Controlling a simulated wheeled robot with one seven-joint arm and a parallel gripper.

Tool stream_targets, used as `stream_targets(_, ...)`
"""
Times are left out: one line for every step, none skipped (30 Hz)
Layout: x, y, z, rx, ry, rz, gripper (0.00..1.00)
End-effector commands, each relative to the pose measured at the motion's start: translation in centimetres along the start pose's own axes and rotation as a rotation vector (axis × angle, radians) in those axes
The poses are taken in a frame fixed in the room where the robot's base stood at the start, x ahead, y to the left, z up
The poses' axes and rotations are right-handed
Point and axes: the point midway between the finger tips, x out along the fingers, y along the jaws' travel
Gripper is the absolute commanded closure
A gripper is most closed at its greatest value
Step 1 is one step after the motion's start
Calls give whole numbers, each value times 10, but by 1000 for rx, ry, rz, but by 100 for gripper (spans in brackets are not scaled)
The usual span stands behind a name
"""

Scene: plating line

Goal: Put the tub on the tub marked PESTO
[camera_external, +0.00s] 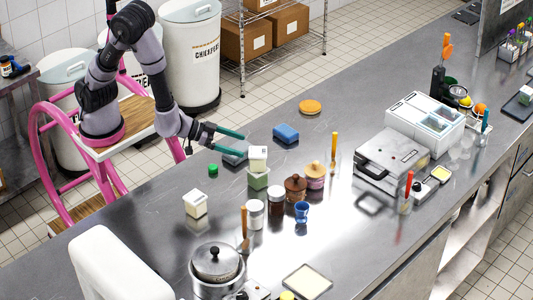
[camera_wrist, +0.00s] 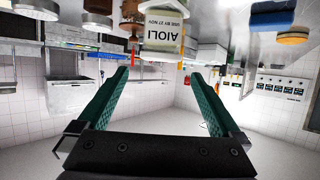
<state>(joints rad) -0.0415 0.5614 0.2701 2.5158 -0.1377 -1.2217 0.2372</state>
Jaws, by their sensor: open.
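A white tub (camera_external: 258,154) sits on top of a green-sided tub (camera_external: 258,179) at the middle of the counter, the two stacked upright. Another white tub (camera_external: 195,204) stands alone to the lower left. I cannot read a PESTO label in either view. A tub marked AIOLI (camera_wrist: 162,43) shows at the top centre of the wrist view, beyond and between the fingertips. My gripper (camera_external: 241,143) is open and empty, its teal fingers level and pointing right, just left of the stacked tubs; it also shows in the wrist view (camera_wrist: 159,72).
Brown and pink lidded pots (camera_external: 295,189), jars and a blue cup (camera_external: 301,212) crowd the right of the stack. A pot (camera_external: 216,265) stands at the near edge.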

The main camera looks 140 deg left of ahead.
Motion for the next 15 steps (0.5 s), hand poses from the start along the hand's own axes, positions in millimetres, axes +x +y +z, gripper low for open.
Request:
stream_targets(-6, 0, 0, 0, 1, 1, 0)
stream_targets(-8, 0, 0, 0, 1, 1, 0)
stream_targets(-11, 0, 0, 0, 1, 1, 0)
stream_targets(-12, 0, 0, 0, 1, 0, 0)
stream_targets(-13, 0, 0, 0, 1, 0, 0)
stream_targets(-13, 0, 0, 0, 1, -1, 0)
stream_targets(-14, 0, 0, 0, 1, 0, 0)
stream_targets(-14, 1, -1, -1, -1, 2, 0)
stream_targets(-15, 3, -2, -1, -6, 10, 0)
stream_targets(-16, 6, -4, -1, -12, 20, 0)
stream_targets(-19, 11, -7, -1, -21, 35, 0)
stream_targets(-23, 19, -11, 2, -38, 62, 0)
stream_targets(-28, 26, -15, 5, -54, 87, 0)
stream_targets(-33, 34, -20, 10, -73, 117, 0)
stream_targets(-43, 47, -28, 19, -100, 161, 0)
